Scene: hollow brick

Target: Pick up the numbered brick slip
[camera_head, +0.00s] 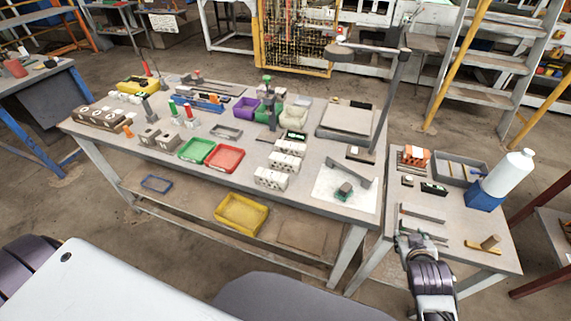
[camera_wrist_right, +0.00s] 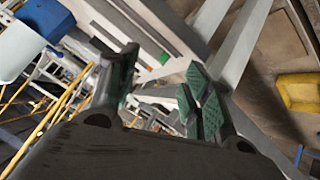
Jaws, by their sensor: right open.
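I cannot make out a number on any single slip from here. Hollow white bricks (camera_head: 271,179) with dark holes stand in a row near the front right of the main table (camera_head: 230,190). Small flat dark pieces, one of them dark with a green part (camera_head: 434,188), lie on the side table (camera_head: 455,215); I cannot tell if any is the slip. My right gripper (camera_head: 408,240) is at the left front edge of the side table. In the right wrist view its green-padded fingers (camera_wrist_right: 160,100) are apart with nothing held between them. My left gripper is out of view.
A white bottle on a blue base (camera_head: 508,173), a grey tray (camera_head: 461,168), an orange brick (camera_head: 414,156) and a wooden-handled tool (camera_head: 488,243) are on the side table. Green (camera_head: 195,149) and red (camera_head: 225,158) trays sit on the main table.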

